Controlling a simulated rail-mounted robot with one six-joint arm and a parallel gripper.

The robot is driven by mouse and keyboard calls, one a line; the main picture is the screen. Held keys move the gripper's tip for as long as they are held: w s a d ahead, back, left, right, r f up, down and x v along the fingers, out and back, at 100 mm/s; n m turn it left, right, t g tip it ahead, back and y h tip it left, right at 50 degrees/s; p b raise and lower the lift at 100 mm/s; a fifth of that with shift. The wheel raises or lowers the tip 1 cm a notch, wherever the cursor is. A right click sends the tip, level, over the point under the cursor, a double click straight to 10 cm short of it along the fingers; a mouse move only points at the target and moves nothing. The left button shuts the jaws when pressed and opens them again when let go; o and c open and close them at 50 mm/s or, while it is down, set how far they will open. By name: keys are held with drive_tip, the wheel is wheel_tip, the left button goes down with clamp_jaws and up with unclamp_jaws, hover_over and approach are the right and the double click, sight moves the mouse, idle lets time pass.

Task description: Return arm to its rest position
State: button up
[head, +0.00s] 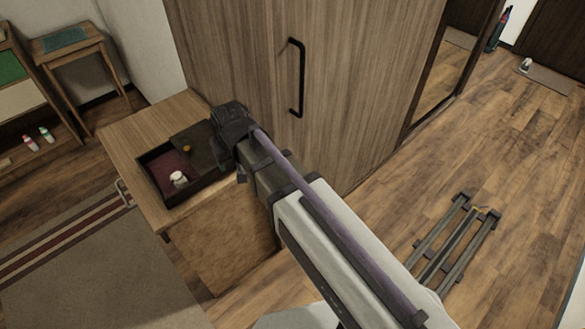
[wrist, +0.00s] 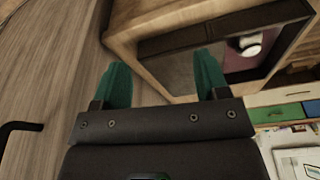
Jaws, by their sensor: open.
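My arm reaches from the lower right of the head view toward a wooden cabinet, and its dark wrist end (head: 235,125) is over the cabinet's right side. My gripper (wrist: 165,85) shows in the wrist view with two green fingers spread apart and nothing between them. In the head view the fingers are hidden behind the wrist.
A dark tray (head: 165,190) with a small white container (head: 179,179) sits on the wooden cabinet (head: 130,130). A tall wardrobe (head: 350,60) with a black handle (head: 297,78) stands close beside my arm. A slatted rack (head: 458,240) lies on the open floor at right.

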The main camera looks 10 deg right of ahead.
drive_tip(key=s+d+m+g, duration=0.1)
drive_tip(key=s+d, duration=0.4)
drive_tip(key=d, duration=0.4)
drive_tip(key=s+d+m+g, duration=0.1)
drive_tip(key=s+d, duration=0.4)
drive_tip(key=d, duration=0.5)
drive_tip(key=shift+s+d+f+m+g+h, duration=0.15)
drive_tip(key=shift+s+f+m+g+h, duration=0.2)
drive_tip(key=shift+m, duration=0.45)
wheel_tip(320, 180, up, 3)
drive_tip(key=p, duration=0.3)
drive_tip(key=shift+w+r, duration=0.1)
drive_tip(key=shift+w, duration=0.05)
